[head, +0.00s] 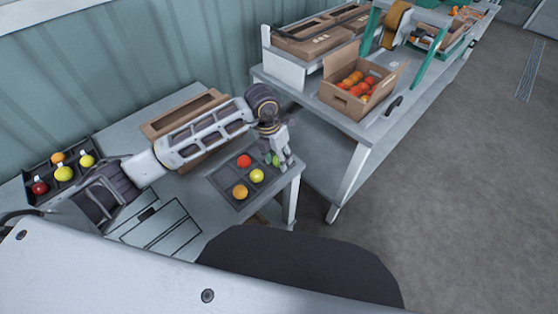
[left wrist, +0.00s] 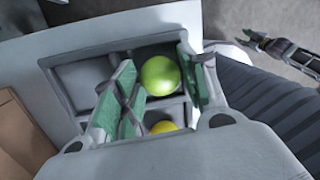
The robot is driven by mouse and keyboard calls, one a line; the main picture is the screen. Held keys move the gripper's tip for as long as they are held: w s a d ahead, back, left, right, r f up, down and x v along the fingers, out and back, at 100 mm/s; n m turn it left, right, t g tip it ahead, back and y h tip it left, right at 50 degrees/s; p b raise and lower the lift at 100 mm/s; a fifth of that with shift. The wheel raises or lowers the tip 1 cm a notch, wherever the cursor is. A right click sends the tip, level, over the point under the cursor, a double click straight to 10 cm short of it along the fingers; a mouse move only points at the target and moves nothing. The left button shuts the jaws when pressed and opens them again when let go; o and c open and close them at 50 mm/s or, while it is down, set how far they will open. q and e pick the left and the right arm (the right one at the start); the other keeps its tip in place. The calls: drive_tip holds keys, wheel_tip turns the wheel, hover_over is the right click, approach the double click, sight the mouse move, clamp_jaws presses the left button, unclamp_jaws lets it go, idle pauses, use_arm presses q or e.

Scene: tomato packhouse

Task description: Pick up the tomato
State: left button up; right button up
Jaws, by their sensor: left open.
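My left gripper (head: 278,160) is over the right end of a dark divided tray (head: 220,178) on the near table. In the left wrist view it (left wrist: 160,92) is open, with green-padded fingers on either side of a yellow-green tomato (left wrist: 160,74) in a tray cell. I cannot tell whether the fingers touch it. A yellow tomato (left wrist: 163,127) lies in the neighbouring cell, partly hidden by the gripper body. In the head view the tray holds a red tomato (head: 244,161), a yellow one (head: 257,175) and an orange one (head: 240,191). The right gripper (left wrist: 262,42) seems to show at upper right.
Another dark tray (head: 38,200) with several tomatoes stands at the left. An empty cardboard box (head: 184,112) is behind my left arm. A cardboard box (head: 359,90) of red-orange tomatoes stands on the second table. Open floor (head: 450,200) lies to the right.

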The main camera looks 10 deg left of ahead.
use_arm(q)
drive_tip(key=c, duration=0.4)
drive_tip(key=shift+r, duration=5.05)
drive_tip(key=shift+s+f, duration=0.1)
